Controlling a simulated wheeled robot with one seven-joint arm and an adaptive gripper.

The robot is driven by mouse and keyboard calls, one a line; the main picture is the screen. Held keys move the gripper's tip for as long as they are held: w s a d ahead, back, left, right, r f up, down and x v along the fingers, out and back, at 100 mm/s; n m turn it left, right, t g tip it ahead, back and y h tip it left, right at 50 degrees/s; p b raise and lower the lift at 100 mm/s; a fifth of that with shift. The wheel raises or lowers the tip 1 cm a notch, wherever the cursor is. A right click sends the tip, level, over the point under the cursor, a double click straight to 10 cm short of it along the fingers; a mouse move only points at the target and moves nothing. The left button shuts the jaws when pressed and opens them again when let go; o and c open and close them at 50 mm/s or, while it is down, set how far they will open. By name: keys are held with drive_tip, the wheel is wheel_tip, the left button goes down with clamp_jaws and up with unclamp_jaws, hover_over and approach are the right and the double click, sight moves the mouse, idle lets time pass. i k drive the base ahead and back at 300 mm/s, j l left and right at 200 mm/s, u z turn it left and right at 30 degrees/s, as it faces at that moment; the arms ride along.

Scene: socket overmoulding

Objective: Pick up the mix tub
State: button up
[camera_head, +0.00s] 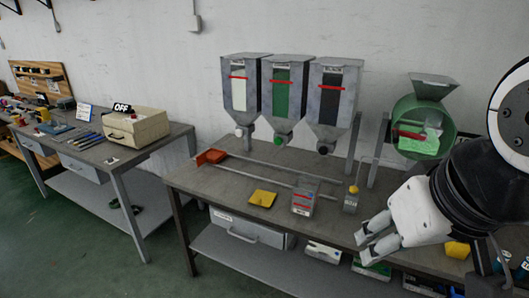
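A small clear tub with a red line across it, apparently the mix tub (302,203), stands upright on the grey workbench (228,185) near its front edge. My gripper (364,245) is to the right of the tub and apart from it, near the bench's front edge. Its two fingers point left and are spread, with nothing visible between them. The tub's contents are hard to make out.
Three hoppers (288,100) stand behind a metal rail (262,170). A yellow piece (262,198) lies left of the tub. A green drum mixer (422,128) stands at the right. A second bench (160,150) holds a beige box (137,127).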

sight(306, 197)
drive_tip(key=i+l+z, duration=0.2)
drive_tip(key=i, duration=0.3)
drive_tip(key=i+l+z, duration=0.2)
drive_tip(key=i, duration=0.3)
